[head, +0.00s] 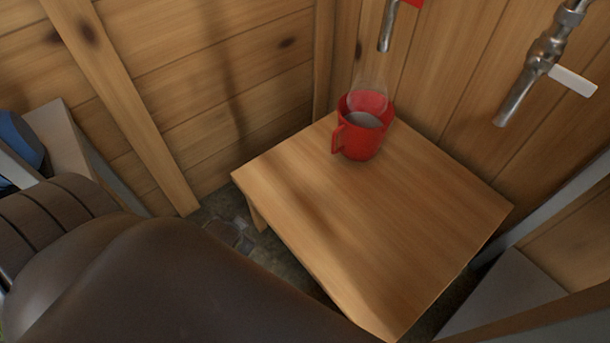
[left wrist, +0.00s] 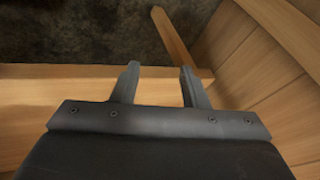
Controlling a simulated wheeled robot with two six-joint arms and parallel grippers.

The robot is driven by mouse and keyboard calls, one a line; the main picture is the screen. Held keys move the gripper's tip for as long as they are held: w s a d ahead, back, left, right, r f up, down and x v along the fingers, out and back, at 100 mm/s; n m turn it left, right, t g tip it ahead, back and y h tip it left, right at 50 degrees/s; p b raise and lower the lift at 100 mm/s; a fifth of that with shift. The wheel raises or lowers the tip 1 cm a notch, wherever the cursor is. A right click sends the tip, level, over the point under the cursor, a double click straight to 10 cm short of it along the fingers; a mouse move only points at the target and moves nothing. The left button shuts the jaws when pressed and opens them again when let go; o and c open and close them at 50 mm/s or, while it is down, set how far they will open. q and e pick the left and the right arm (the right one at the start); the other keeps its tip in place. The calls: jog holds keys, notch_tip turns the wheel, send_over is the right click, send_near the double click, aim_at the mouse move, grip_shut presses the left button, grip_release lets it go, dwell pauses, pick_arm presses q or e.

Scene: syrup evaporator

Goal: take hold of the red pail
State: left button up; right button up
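The red pail (head: 358,142) stands upright at the back of a small wooden table (head: 400,210) in the head view. Its side handle faces left, its inside looks grey, and a pale see-through loop shows over its rim. In the left wrist view my left gripper (left wrist: 159,82) is open, with two dark fingers apart and nothing between them. The pail does not show in that view. My right gripper is in neither view.
A metal spout (head: 387,30) hangs above the pail. A tap with a white lever (head: 572,80) is on the right wall. Plank walls close in the table's back. The table's front is bare.

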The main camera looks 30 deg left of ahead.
pick_arm(q)
jog(key=w+a+r+m+t+y+b, duration=0.1)
jog(key=w+a+r+m+t+y, duration=0.2)
jog(key=w+m, duration=0.35)
jog(key=w+a+r+m+t+y+b, duration=0.2)
jog(key=w+r+m+t+y, duration=0.1)
jog(key=w+r+m+t, duration=0.3)
jog(key=m+t+h, duration=0.4)
jog(key=m+h, duration=0.6)
jog(key=m, duration=1.3)
send_near(333, 144)
jog(key=shift+g, duration=0.3)
jog(key=w+b, duration=0.1)
jog(key=w, duration=0.5)
jog(key=shift+w+d+f, duration=0.1)
jog(key=shift+w, duration=0.25)
jog(key=w+b, duration=0.1)
jog(key=w, duration=0.2)
jog(key=shift+w+f, duration=0.15)
jog(key=shift+w, duration=0.25)
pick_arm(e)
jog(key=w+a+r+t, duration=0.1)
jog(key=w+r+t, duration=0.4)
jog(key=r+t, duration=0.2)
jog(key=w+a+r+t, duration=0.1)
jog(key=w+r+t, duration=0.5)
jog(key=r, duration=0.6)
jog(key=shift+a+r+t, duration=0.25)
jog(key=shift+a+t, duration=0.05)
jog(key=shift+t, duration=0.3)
